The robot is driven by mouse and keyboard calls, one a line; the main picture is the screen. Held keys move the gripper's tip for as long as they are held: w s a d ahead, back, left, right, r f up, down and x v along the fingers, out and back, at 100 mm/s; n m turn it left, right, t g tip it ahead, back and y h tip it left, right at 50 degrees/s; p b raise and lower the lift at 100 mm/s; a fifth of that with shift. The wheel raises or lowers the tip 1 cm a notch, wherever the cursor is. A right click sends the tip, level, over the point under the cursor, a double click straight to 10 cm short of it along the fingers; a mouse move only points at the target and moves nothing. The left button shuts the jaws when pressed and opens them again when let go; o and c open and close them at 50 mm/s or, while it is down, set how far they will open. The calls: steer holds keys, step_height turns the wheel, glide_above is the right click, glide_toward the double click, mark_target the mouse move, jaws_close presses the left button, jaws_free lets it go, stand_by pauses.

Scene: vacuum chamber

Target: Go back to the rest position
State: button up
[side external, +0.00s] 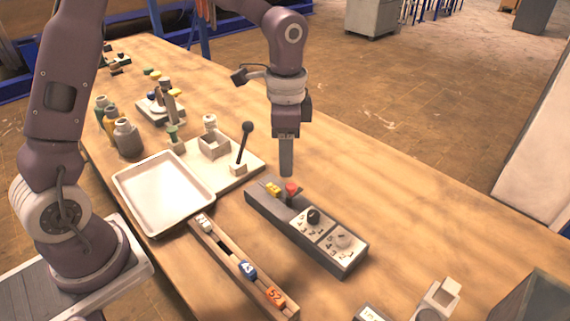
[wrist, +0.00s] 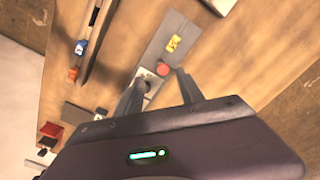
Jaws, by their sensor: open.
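My gripper (side external: 286,172) hangs pointing down above the wooden table, over the far left end of a grey control panel (side external: 340,262). In the wrist view my gripper (wrist: 160,92) has its two fingers apart with nothing held between them. The panel carries a yellow part (side external: 272,188), a red button (side external: 291,188) and black and grey knobs. In the wrist view the red button (wrist: 163,68) shows just beyond the fingertips and the yellow part (wrist: 174,43) lies past it. I cannot tell the exact height of the fingers above the panel.
A white tray (side external: 152,215) and a base with a black lever (side external: 246,140) stand left of the panel. A wooden rack (side external: 225,254) holds numbered blocks. Several bottles (side external: 127,138) stand at the back left. The table's right side (side external: 400,210) is mostly clear.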

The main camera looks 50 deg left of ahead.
steer(key=s+a+r+n+t, duration=0.3)
steer(key=s+r+n, duration=0.1)
steer(key=s+r, duration=0.7)
steer(key=s+n+t, duration=0.2)
steer(key=s+n, duration=0.3)
steer(key=s, duration=0.6)
steer(key=shift+s+r, duration=0.3)
steer(key=shift+s, duration=0.1)
